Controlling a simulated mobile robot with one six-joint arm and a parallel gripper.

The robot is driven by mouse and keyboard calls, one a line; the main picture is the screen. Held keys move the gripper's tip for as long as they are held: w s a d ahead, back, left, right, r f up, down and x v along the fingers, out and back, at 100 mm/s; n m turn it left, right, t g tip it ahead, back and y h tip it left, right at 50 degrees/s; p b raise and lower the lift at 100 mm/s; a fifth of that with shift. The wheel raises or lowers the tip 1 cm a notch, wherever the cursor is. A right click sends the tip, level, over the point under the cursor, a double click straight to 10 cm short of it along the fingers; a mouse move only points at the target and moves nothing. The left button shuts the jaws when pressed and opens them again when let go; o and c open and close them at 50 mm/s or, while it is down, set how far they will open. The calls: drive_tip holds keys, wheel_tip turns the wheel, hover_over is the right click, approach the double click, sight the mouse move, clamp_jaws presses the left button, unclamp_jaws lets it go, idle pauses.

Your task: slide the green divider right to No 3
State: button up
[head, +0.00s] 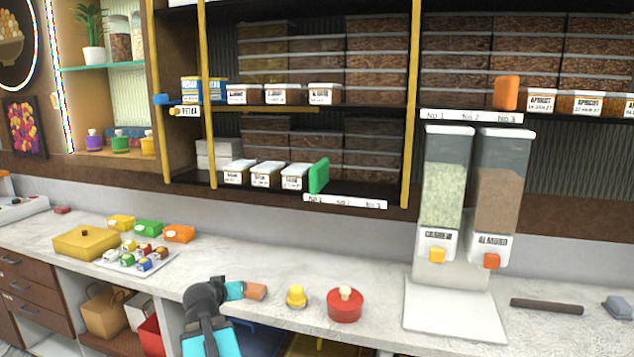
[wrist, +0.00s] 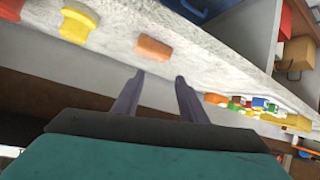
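The green divider (head: 319,176) stands upright on the lower shelf in the head view, just right of several small white-lidded boxes (head: 266,174). A white strip (head: 345,201) with No 1, No 2 and No 3 runs along the shelf edge below. The divider is at the strip's left end, near No 1. My gripper (wrist: 159,78) shows in the wrist view with its two dark fingers apart and nothing between them. It is low over the counter, well below and left of the divider. The divider is not in the wrist view.
An orange block (head: 255,291), a yellow knobbed piece (head: 296,297) and a red lidded pot (head: 345,305) are on the counter near my arm. Two dispensers (head: 446,180) stand to the right. An orange divider (head: 507,93) is on the upper shelf. The shelf front right of the green divider looks clear.

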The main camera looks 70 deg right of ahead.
drive_tip(key=s+d+r+m+h, duration=0.1)
drive_tip(key=s+d+r, duration=0.15)
drive_tip(key=r, duration=0.35)
drive_tip(key=s+d+r+m+h+p, duration=0.1)
drive_tip(key=s+d+r, duration=0.15)
drive_tip(key=r, duration=0.25)
drive_tip(key=s+d+r+h, duration=0.1)
drive_tip(key=s+d+r, duration=0.1)
drive_tip(key=s+r, duration=0.3)
drive_tip(key=m+g+h+p, duration=0.2)
drive_tip(key=m+g+h, duration=0.1)
drive_tip(key=h, duration=0.1)
approach(317, 169)
drive_tip(key=shift+w+d+f, duration=0.3)
drive_tip(key=shift+w+f, duration=0.1)
drive_tip(key=shift+w, duration=0.1)
drive_tip(key=shift+d, duration=0.1)
drive_tip(key=d+p, duration=0.1)
drive_tip(key=d, duration=0.3)
drive_tip(key=d+p, duration=0.1)
drive_tip(key=d, duration=0.3)
drive_tip(key=d+p, duration=0.1)
drive_tip(key=d, duration=0.2)
drive_tip(key=shift+w+d+p, duration=0.35)
drive_tip(key=shift+d+p, duration=0.05)
drive_tip(key=shift+d, duration=0.95)
drive_tip(key=shift+c, duration=0.3)
clamp_jaws()
